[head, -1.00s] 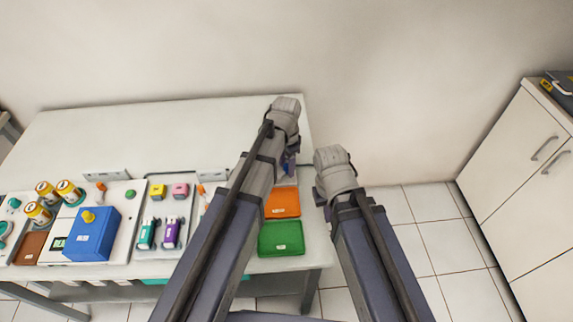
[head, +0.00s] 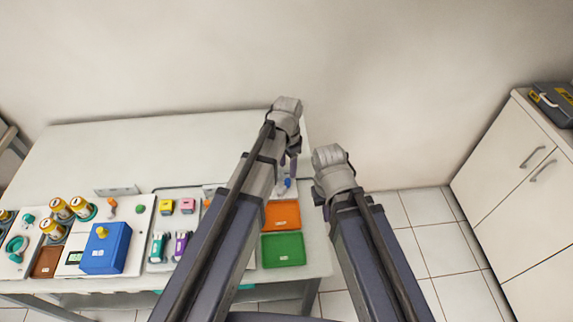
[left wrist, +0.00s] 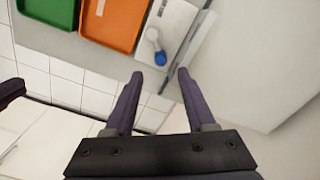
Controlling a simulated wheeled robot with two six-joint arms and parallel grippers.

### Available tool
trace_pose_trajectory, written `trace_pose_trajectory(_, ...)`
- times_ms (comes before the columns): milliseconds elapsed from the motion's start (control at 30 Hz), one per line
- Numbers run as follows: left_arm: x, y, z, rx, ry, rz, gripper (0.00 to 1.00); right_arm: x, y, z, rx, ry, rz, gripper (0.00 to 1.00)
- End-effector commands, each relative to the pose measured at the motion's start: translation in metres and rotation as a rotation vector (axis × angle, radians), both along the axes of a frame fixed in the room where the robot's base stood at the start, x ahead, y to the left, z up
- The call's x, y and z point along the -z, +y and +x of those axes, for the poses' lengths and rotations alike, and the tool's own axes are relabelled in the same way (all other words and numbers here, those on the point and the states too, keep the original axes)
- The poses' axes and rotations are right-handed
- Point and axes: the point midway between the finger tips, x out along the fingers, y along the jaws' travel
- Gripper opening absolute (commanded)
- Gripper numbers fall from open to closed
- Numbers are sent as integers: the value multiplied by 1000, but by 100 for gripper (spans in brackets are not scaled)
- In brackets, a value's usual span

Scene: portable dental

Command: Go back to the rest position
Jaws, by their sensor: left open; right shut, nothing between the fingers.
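My left gripper (head: 292,165) hangs over the right part of the white table (head: 150,145), near its right edge. In the left wrist view its two dark purple fingers (left wrist: 157,82) are apart with nothing between them. Beyond the fingertips lies a small white and blue item (left wrist: 156,48) on a pale surface. My right gripper (head: 319,196) is mostly hidden under its wrist, right of the table edge, and I see nothing held in it.
An orange tray (head: 282,214) and a green tray (head: 283,249) lie near the table's right edge. A blue box (head: 107,247) and several small items stand at the left. A white cabinet (head: 520,195) with a dark case (head: 556,100) stands right; tiled floor between is clear.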

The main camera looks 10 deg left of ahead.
Motion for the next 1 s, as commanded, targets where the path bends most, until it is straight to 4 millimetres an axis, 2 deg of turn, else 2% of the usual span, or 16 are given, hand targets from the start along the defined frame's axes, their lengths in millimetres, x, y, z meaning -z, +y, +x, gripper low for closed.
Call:
trace_pose_trajectory(100, -7, -1, -1, 0, 1, -1, 55, -7, 0, 0, 0, 0, 0, 0)
trace_pose_trajectory(633, -5, -1, -4, -7, 1, 2, 55, -5, 0, 0, 0, 0, 0, 0)
trace_pose_trajectory(733, -6, -5, -32, -71, 6, 15, 55, -5, 0, 0, 0, 0, 0, 0)
trace_pose_trajectory(900, -6, -9, -106, -294, 10, 65, 55, -5, 0, 0, 0, 0, 0, 0)
trace_pose_trajectory(1000, -6, -9, -137, -409, 4, 90, 55, -5, 0, 0, 0, 0, 0, 0)
